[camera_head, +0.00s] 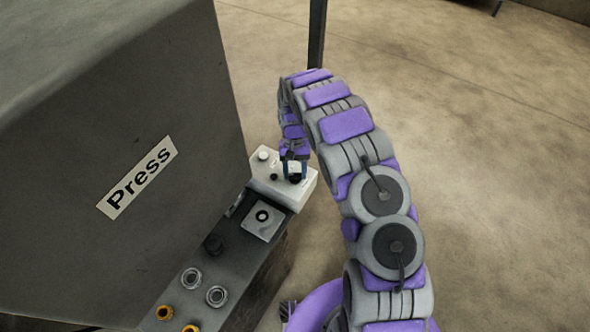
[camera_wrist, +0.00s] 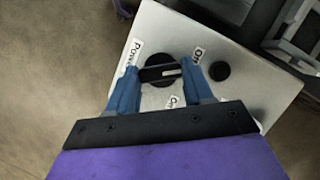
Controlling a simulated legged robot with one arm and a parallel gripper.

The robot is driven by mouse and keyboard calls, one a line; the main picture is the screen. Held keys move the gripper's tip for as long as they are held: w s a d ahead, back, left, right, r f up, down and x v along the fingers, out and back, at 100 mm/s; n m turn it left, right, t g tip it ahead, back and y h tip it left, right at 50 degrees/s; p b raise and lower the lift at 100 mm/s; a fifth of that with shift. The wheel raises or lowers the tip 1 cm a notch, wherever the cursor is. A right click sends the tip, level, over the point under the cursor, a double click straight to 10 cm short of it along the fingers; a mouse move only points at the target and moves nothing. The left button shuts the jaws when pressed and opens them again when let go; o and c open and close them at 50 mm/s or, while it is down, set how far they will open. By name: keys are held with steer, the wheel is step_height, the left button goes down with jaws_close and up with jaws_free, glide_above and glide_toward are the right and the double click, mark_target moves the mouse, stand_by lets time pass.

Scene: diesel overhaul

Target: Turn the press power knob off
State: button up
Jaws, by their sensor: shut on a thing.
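The press power knob (camera_wrist: 154,60) is round and black with a raised bar. It sits on a white control box (camera_head: 267,182), whose face also fills much of the wrist view (camera_wrist: 238,98). A white mark on the bar points right, nearer the "On" label (camera_wrist: 198,54) than the lower label (camera_wrist: 175,101), which is partly hidden. A "Power" label (camera_wrist: 131,55) is left of the knob. My gripper (camera_wrist: 161,73) is shut on the knob, with a blue finger at each end of the bar. In the head view, my gripper (camera_head: 295,170) reaches down onto the box and largely hides the knob.
The large grey press (camera_head: 100,110) stands left of the box. Its front ledge (camera_head: 230,258) carries several fittings, including metal rings (camera_head: 216,296) and yellow fittings (camera_head: 165,313). A small black button (camera_wrist: 219,71) is right of the knob. Open floor (camera_head: 480,130) lies to the right.

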steer(key=shift+w+a+n+h, duration=0.1)
steer(key=shift+n+h, duration=0.3)
steer(key=shift+n, duration=0.6)
steer(key=o, duration=1)
steer(key=shift+o, duration=0.2)
steer(key=shift+r, duration=0.1)
steer(key=v, duration=1.7)
steer(key=shift+a+p, duration=0.2)
steer(key=shift+p, duration=0.2)
